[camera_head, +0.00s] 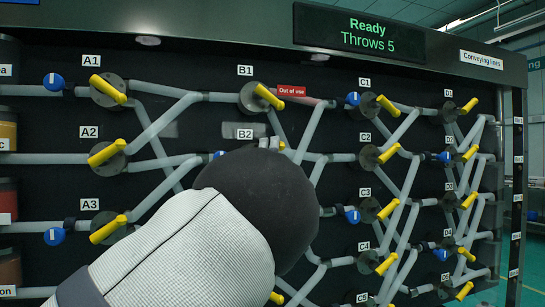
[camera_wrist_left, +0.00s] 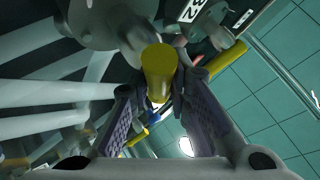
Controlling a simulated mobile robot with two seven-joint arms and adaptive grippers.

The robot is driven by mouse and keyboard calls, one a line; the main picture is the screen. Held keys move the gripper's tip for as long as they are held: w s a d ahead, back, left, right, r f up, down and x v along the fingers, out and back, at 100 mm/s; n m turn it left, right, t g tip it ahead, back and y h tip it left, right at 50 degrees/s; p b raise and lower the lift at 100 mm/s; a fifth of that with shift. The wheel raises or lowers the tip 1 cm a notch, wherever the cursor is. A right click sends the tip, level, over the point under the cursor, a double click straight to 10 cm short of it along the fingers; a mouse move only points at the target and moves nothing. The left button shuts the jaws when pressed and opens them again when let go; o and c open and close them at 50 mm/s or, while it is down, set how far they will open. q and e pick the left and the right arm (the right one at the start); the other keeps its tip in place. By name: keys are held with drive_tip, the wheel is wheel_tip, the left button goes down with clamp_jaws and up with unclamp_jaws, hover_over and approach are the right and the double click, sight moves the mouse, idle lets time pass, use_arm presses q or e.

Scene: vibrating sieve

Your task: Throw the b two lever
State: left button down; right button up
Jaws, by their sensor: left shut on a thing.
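The B2 label (camera_head: 245,134) shows on the dark panel in the head view, above my left arm, whose dark, rounded joint hides the B2 lever and most of its valve. In the left wrist view the yellow lever (camera_wrist_left: 157,68) stands between the two fingers of my left gripper (camera_wrist_left: 163,92), close under a label (camera_wrist_left: 192,10) that seems to read B2. My right gripper is in neither view.
Yellow levers A2 (camera_head: 107,152), B1 (camera_head: 269,97) and C2 (camera_head: 389,153) surround the arm, among pale pipes. A red "Out of use" tag (camera_head: 291,91) hangs beside B1. The display (camera_head: 368,34) reads "Ready, Throws 5".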

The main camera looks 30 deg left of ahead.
use_arm(q)
drive_tip(key=shift+r+n+y, duration=0.2)
drive_tip(key=shift+n+y, duration=0.2)
drive_tip(key=shift+y, duration=0.1)
drive_tip(key=c, duration=1.8)
unclamp_jaws()
drive_tip(key=shift+f, duration=0.1)
drive_tip(key=v, duration=1.2)
